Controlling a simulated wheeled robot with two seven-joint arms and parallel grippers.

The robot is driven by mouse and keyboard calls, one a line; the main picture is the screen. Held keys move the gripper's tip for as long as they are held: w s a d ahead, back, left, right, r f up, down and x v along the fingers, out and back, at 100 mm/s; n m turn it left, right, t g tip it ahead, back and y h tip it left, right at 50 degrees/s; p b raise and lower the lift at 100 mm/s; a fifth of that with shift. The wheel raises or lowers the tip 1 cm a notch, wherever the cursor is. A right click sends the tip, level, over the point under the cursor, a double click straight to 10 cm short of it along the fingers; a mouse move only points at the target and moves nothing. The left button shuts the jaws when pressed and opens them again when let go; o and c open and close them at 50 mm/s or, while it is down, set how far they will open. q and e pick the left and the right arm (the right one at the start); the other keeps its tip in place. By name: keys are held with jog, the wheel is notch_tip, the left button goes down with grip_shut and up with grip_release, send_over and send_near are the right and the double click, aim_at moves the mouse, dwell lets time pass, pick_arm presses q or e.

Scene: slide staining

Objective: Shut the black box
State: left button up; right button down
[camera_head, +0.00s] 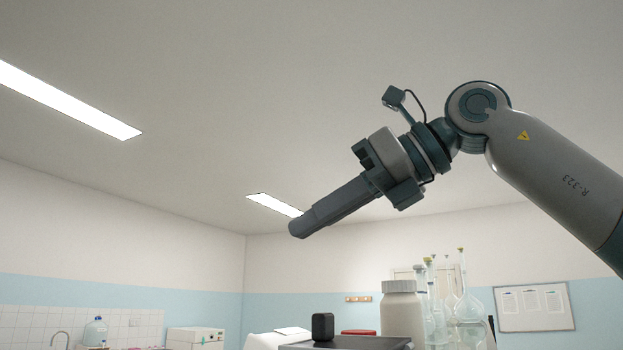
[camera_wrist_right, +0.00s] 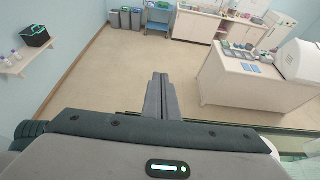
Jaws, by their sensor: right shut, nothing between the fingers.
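My right gripper (camera_head: 298,229) reaches in from the right in the head view, raised high, its fingers together and empty. In the right wrist view the closed fingers (camera_wrist_right: 161,78) point out over the floor, apart from everything. A black box (camera_wrist_right: 35,36) with a teal-green top or inside sits on a wall shelf at the far left of the wrist view; it is too small to tell how its lid stands. A small black block-like object (camera_head: 322,326) stands at the bottom of the head view; I cannot tell whether it is a box. My left gripper is not in view.
A white bottle (camera_head: 402,312) and glass flasks (camera_head: 469,306) stand at the bottom right of the head view. In the wrist view, a white bench (camera_wrist_right: 245,78) with small items stands at right, and a blue cart (camera_wrist_right: 158,20) and bins at the back. The floor between is clear.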

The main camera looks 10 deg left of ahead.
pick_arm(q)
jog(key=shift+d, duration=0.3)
pick_arm(e)
notch_tip(320, 180, up, 6)
jog(key=shift+d+f, duration=0.1)
jog(key=shift+f, duration=0.05)
dwell(0.3)
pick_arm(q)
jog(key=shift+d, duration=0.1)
pick_arm(e)
jog(key=shift+d, duration=0.1)
